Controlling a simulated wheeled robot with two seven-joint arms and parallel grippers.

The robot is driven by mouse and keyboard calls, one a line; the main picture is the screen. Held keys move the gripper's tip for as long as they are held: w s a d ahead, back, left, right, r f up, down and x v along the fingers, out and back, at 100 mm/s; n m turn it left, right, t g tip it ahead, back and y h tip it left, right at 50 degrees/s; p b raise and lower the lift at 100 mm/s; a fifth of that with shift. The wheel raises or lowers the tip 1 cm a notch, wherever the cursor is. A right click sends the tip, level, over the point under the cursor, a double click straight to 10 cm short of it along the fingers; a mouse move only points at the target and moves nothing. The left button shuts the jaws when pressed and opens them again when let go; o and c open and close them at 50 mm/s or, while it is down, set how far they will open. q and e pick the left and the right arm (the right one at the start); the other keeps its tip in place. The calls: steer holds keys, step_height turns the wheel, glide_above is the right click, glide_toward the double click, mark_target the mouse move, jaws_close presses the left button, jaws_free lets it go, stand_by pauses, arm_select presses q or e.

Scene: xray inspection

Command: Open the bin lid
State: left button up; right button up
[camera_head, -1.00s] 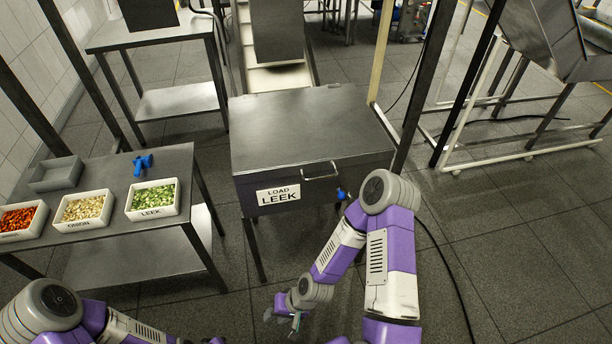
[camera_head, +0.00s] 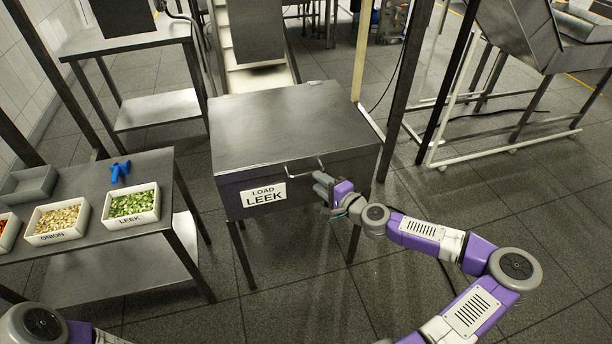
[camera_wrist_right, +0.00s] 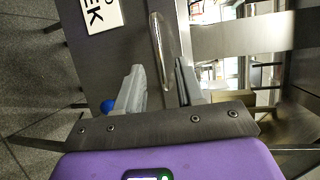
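The grey metal bin (camera_head: 235,185) stands in the middle of the head view, with its flat lid (camera_head: 290,125) down. My right gripper (camera_head: 322,186) is just in front of the bin, by the handle's right end. In the right wrist view, the open fingers of the gripper (camera_wrist_right: 159,66) are on either side of the line of the handle (camera_wrist_right: 160,45), which is empty and just ahead of the fingertips. My left gripper is out of view.
A side table (camera_head: 90,188) at left holds a LEEK tray (camera_head: 132,221), an ONION tray (camera_head: 58,237), an empty grey tray (camera_head: 28,184) and a blue object (camera_head: 120,171). A conveyor (camera_head: 258,76) stands behind the bin. A dark post (camera_head: 408,90) rises beside its right side.

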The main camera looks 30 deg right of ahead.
mark_target(306, 173)
steer(key=b+x, duration=0.1)
steer(key=x, duration=0.6)
steer(key=shift+a+b, duration=0.1)
steer(key=shift+b, duration=0.3)
jaws_close()
